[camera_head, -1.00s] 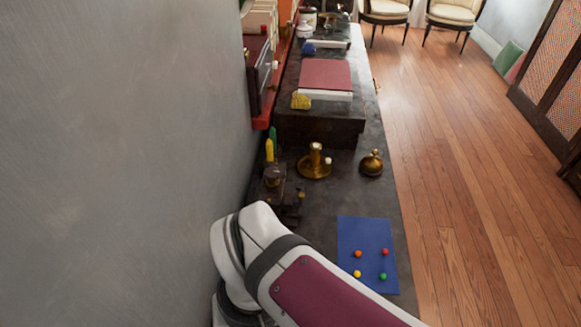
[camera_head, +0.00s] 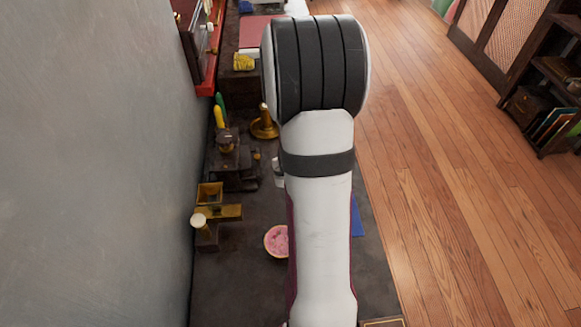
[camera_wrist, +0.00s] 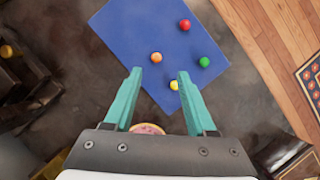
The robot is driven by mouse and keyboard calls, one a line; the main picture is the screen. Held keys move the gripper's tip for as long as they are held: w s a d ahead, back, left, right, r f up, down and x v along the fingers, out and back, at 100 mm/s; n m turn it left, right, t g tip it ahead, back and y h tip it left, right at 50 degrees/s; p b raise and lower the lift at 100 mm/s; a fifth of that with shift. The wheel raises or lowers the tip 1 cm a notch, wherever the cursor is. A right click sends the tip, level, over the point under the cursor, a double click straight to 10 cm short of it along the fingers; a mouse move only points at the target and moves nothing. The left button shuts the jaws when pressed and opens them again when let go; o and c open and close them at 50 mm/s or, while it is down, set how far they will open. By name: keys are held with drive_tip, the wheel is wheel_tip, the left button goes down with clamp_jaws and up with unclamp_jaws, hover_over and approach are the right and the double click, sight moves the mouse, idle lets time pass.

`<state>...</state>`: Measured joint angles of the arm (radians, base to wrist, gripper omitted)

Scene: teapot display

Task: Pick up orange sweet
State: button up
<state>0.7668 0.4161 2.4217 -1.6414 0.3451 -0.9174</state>
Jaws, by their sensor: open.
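The orange sweet (camera_wrist: 156,57) is a small ball on the blue mat (camera_wrist: 125,35) in the wrist view. A red sweet (camera_wrist: 184,25), a green sweet (camera_wrist: 204,62) and a yellow sweet (camera_wrist: 174,85) lie on the same mat. My gripper (camera_wrist: 160,75) is open and empty, with its teal fingers pointing towards the mat. In the picture, the orange sweet shows just beyond the fingertips, between their lines, and the yellow one between the tips. In the head view my arm hides the sweets and most of the mat (camera_head: 356,217).
A pink-centred round dish (camera_head: 276,241) stands on the dark table, left of my arm. Brass and dark pieces (camera_head: 220,213) stand along the wall side, with a brass candlestick (camera_head: 264,125) farther back. The table's right edge drops to the wooden floor (camera_head: 450,200).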

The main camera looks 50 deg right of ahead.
drive_tip(key=x, duration=0.5)
drive_tip(key=shift+w+d+f, duration=0.25)
drive_tip(key=shift+d, duration=0.05)
clamp_jaws()
